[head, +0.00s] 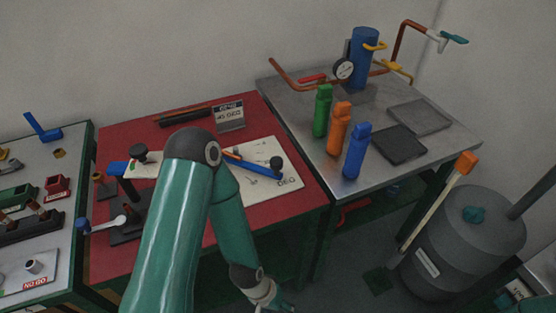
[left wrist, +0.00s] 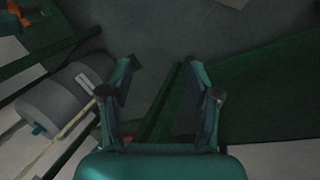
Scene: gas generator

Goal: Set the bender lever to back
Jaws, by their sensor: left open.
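A blue lever (head: 252,163) with a dark knob lies across a white marked plate (head: 290,181) on the red table. Another fixture with a blue handle (head: 118,168) and a black knob (head: 139,154) stands on the table's left. A pale lever (head: 104,226) with a blue end sticks out below it. I cannot tell for sure which is the bender lever. My left arm hides part of the table. My left gripper (left wrist: 160,88) is open and empty in the left wrist view, above the floor and apart from the levers. My right gripper is not in view.
A steel table (head: 292,90) at right holds green, orange and blue bottles, two trays and pipework. A grey drum (head: 468,240) stands on the floor at right. A grey table (head: 70,150) with fixtures is at left. A small sign (head: 229,115) stands at the red table's back.

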